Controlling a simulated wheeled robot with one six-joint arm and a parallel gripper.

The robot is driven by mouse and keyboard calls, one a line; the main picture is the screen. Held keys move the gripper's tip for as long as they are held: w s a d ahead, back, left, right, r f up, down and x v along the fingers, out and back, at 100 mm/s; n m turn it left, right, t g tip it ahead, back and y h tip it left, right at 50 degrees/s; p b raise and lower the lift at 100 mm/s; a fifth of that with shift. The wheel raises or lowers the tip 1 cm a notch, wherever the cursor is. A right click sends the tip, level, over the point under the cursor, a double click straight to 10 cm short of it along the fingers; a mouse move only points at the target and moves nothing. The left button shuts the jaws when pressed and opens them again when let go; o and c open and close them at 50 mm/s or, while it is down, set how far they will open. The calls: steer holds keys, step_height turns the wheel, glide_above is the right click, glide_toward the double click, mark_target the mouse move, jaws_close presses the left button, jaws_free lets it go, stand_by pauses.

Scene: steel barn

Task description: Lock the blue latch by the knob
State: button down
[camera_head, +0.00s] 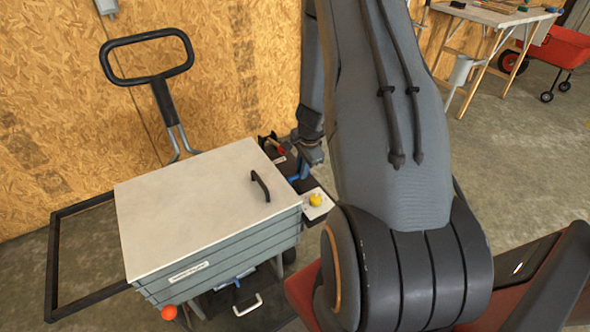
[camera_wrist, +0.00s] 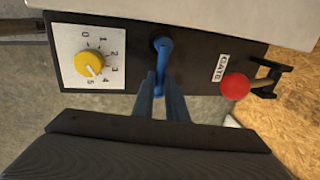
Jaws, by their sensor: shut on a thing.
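The blue latch (camera_wrist: 162,50) is a small lever on a dark panel (camera_wrist: 200,62), between the yellow knob and the GATE label in the wrist view. Its free end points down the picture, toward my gripper. My gripper (camera_wrist: 163,84) is shut on this end, and its fingers hide part of the lever. The yellow knob (camera_wrist: 89,64) sits on a white plate numbered 0 to 5, left of the latch. In the head view, my gripper (camera_head: 304,168) is at the panel beside the box, and the yellow knob (camera_head: 315,200) is just below it.
A red round knob (camera_wrist: 235,86) and a black bracket (camera_wrist: 270,78) are right of the latch. A grey box (camera_head: 200,208) with a pale lid stands beside the panel. A black handle (camera_head: 147,60) rises behind it. The wooden wall (camera_head: 240,80) is close behind.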

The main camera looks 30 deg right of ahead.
stand_by(0.3)
steer(key=c, duration=2)
jaws_free()
steer(key=shift+c, duration=0.2)
step_height(320, 180, up, 8)
steer(key=s+p, duration=0.1)
steer(key=p, duration=0.1)
steer(key=shift+s+f, duration=0.15)
steer(key=shift+s, duration=0.15)
steer(key=shift+a, duration=0.1)
